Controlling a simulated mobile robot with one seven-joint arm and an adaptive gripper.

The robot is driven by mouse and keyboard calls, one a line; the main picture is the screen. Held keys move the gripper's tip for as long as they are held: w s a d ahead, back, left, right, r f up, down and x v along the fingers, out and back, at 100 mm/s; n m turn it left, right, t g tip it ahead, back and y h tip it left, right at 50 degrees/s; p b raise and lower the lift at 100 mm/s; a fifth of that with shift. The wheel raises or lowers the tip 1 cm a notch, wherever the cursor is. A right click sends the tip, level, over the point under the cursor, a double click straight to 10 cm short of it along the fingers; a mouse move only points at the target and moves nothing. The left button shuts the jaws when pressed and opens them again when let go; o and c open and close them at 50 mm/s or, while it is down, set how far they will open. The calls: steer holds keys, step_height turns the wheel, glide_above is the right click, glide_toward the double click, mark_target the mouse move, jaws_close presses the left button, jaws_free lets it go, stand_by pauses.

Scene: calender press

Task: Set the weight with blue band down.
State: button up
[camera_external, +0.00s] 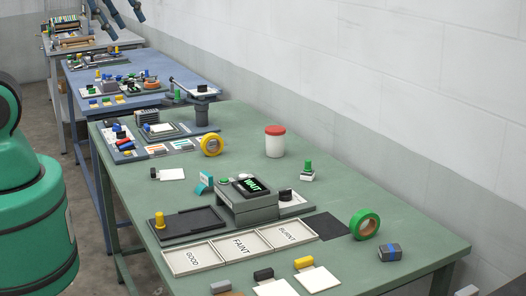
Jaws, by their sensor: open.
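The weight with blue band (390,253) is a dark grey block with a blue strip across it. It rests on the green table (325,193) near its right front end, apart from other things. My gripper (128,26) shows only in part at the top left edge, with two dark blue-grey fingers spread apart. Nothing shows between them. It is far from the weight in the picture, and the rest of it is cut off.
A green tape roll (365,224) stands left of the weight. A labelled three-part tray (232,245) and a grey press (247,201) stand mid-table. A red-lidded white jar (275,142) and a yellow tape roll (211,145) stand farther back. Bare table surrounds the weight.

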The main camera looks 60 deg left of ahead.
steer(key=shift+s+a+f, duration=0.1)
steer(key=shift+s+f, duration=0.15)
steer(key=shift+s, duration=0.25)
steer(key=shift+s+a+f, duration=0.1)
steer(key=shift+s+f, duration=0.1)
steer(key=shift+s, duration=0.25)
steer(key=shift+f, duration=0.15)
step_height(320, 180, down, 10)
steer(key=b, duration=1)
steer(key=shift+f+b, duration=0.2)
steer(key=shift+b, duration=0.2)
